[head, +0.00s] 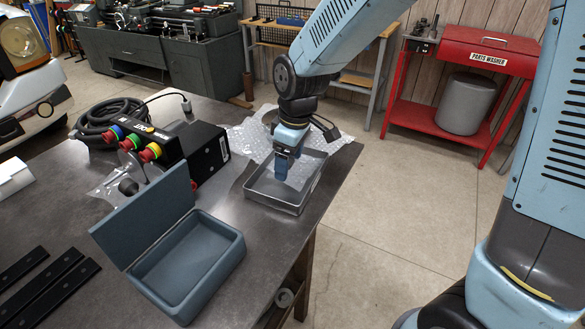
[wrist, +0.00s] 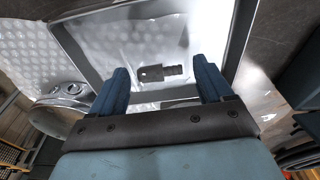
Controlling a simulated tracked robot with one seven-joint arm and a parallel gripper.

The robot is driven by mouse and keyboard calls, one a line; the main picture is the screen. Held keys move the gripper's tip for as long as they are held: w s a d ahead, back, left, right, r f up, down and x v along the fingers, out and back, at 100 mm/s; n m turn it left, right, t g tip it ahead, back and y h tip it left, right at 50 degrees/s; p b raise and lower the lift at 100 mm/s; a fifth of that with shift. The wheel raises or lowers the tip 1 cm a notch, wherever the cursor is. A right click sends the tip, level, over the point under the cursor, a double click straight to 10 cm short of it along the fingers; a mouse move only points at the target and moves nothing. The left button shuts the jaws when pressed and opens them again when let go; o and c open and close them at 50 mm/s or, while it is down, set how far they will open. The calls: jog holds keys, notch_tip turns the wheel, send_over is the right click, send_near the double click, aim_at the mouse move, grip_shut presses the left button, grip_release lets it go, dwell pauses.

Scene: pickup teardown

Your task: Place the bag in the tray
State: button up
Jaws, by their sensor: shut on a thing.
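My gripper (head: 282,168) points down inside the outline of a shallow grey metal tray (head: 270,201), at the table's right edge. In the wrist view, a clear plastic bag (wrist: 135,50) with a small dark part inside shows between and beyond the two blue fingers (wrist: 160,70). The fingers stand apart, shut on the bag. The tray's rim (wrist: 72,55) frames the bag there. The bag is hard to make out in the head view, and I cannot tell if it touches the tray floor.
A blue-grey box (head: 190,268) with its lid up stands left of the tray. A black control box (head: 205,150) with coloured connectors and coiled cable lies behind it. Bubble wrap (head: 250,137) lies behind the tray. Black bars (head: 50,290) lie at the front left.

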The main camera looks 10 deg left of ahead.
aim_at(291, 162)
jog(key=shift+f, duration=1.45)
jog(key=o, duration=0.9)
jog(key=shift+f, duration=0.1)
notch_tip(291, 162, up, 12)
jog(key=d, duration=0.2)
jog(key=s+d+r+m+t, duration=0.1)
jog(key=d+r+m, duration=0.3)
jog(key=d, duration=0.4)
jog(key=s+d+r+m+t, duration=0.1)
jog(key=d+r+m+t, duration=0.2)
jog(key=d, duration=0.5)
jog(key=s+d+r+m, duration=0.1)
jog(key=s+d+m, duration=0.1)
jog(key=s+d, duration=0.1)
jog(key=s+d+r+m+h, duration=0.1)
jog(key=s+d+m, duration=0.2)
jog(key=d, duration=0.2)
jog(key=s+d+r+m+t, duration=0.1)
jog(key=s+d+m, duration=0.1)
jog(key=d, duration=0.3)
jog(key=shift+s+d+m, duration=0.1)
jog(key=shift+s+m, duration=0.3)
